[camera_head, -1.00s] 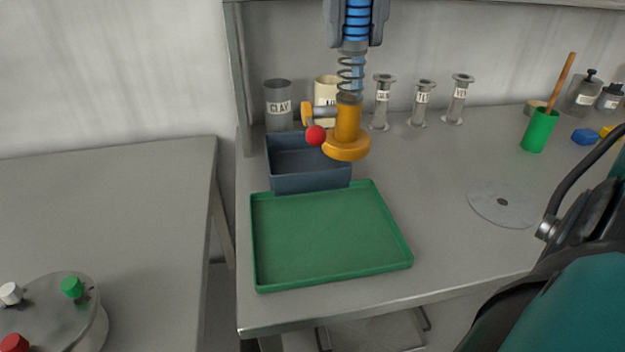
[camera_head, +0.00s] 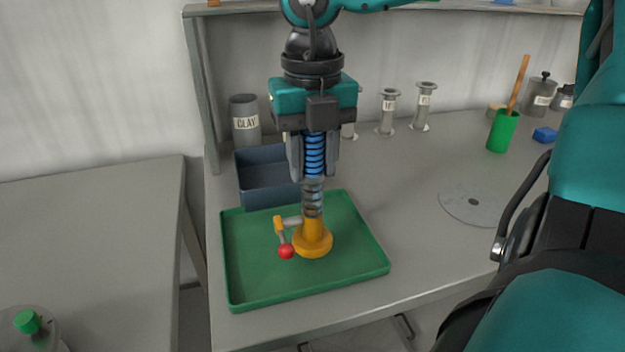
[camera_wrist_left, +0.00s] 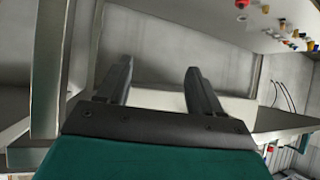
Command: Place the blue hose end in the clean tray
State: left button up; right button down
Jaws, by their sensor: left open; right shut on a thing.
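The blue hose end (camera_head: 314,155) has blue ribs on top, a wire spring below and an orange coupling (camera_head: 313,238) with a lever and red ball at the bottom. My right gripper (camera_head: 313,172) is shut on its blue ribbed part and holds it upright. The green tray (camera_head: 240,285) lies on the bench, and the coupling is over its middle in the head view. I cannot tell whether the coupling touches the tray floor. My left gripper (camera_wrist_left: 158,85) shows in the left wrist view, open and empty, away from the hose end.
A dark blue-grey bin (camera_head: 262,185) stands right behind the tray. A grey CLAY canister (camera_head: 245,122) and several metal cylinders are behind. A grey disc (camera_head: 474,205) and a green cup (camera_head: 502,131) are to the right. Bench between tray and disc is clear.

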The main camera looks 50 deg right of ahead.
aim_at(312, 177)
jog(key=shift+f, duration=1.75)
jog(key=shift+f+b, duration=0.25)
jog(key=shift+b, duration=0.2)
jog(key=c, duration=0.7)
grip_release()
jog(key=shift+r, duration=0.1)
jog(key=shift+c, duration=0.2)
jog(key=shift+r+p, duration=0.35)
jog(key=shift+p, duration=0.15)
notch_tip(312, 177, up, 12)
jog(key=shift+f+p, duration=0.15)
jog(key=shift+p, duration=0.3)
jog(key=shift+f, duration=0.1)
